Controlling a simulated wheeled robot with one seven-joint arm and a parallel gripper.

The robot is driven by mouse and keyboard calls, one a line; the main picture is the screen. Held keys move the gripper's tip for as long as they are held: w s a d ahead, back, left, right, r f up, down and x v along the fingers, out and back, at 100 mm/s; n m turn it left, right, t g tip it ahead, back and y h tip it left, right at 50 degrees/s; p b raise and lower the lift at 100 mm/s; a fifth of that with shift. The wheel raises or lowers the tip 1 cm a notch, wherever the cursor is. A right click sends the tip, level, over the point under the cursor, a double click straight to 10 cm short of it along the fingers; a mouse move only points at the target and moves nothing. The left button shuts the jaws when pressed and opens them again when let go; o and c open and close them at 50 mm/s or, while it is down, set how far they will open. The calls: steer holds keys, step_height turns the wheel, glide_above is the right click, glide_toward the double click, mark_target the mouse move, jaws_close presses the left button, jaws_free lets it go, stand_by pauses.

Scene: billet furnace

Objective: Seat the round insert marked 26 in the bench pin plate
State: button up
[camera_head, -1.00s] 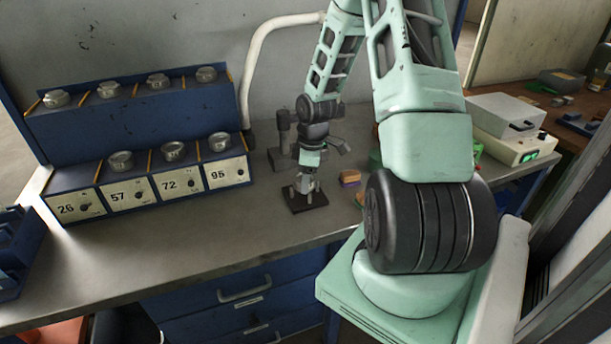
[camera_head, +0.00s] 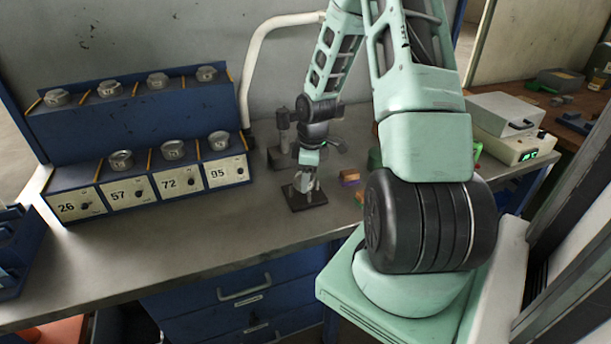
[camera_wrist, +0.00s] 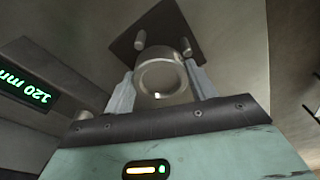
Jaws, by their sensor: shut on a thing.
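My gripper (camera_head: 306,186) is shut on a round metal insert (camera_wrist: 160,78). The insert shows as a grey ring between the two fingers in the wrist view; no mark is readable on it. The dark square pin plate (camera_head: 318,200) lies on the bench beneath my gripper. In the wrist view the pin plate (camera_wrist: 192,22) appears behind the insert, with two upright pins showing beside the insert's edge. The insert hides part of the plate, and I cannot tell whether it touches it. The rack's place labelled 26 (camera_head: 75,205) has no insert on top.
The blue rack (camera_head: 140,120) at left holds several other round inserts. Small coloured blocks (camera_head: 349,177) lie close to the right of the plate. A dark stand (camera_head: 283,140) is behind my gripper. A display reading 120 mm (camera_wrist: 30,82) is at left in the wrist view.

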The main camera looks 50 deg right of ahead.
steer(key=shift+s+a+f+b, duration=0.2)
steer(key=shift+s+f, duration=0.1)
steer(key=shift+f, duration=0.25)
steer(key=shift+s+a+f+b, duration=0.15)
steer(key=shift+s+f, duration=0.15)
steer(key=shift+f, duration=0.25)
steer(key=shift+w+d+r+p, duration=0.15)
steer(key=shift+w+r+p, duration=0.1)
steer(key=shift+r+p, duration=0.8)
steer(key=shift+s+f+b, duration=0.25)
steer(key=shift+f+b, duration=0.2)
steer(key=shift+f, duration=0.65)
steer(key=o, duration=1.2)
steer(key=shift+r, duration=0.1)
step_height(320, 180, up, 3)
steer(key=p, duration=0.3)
steer(key=shift+w+d, duration=0.15)
step_height(320, 180, up, 2)
steer(key=p, duration=0.2)
steer(key=shift+d+r+p, duration=0.1)
steer(key=shift+p, duration=0.2)
steer(key=r+p, duration=0.5)
steer(key=r, duration=0.1)
steer(key=shift+s+d+p, duration=0.15)
steer(key=shift+s+p, duration=0.15)
steer(key=shift+p, duration=0.1)
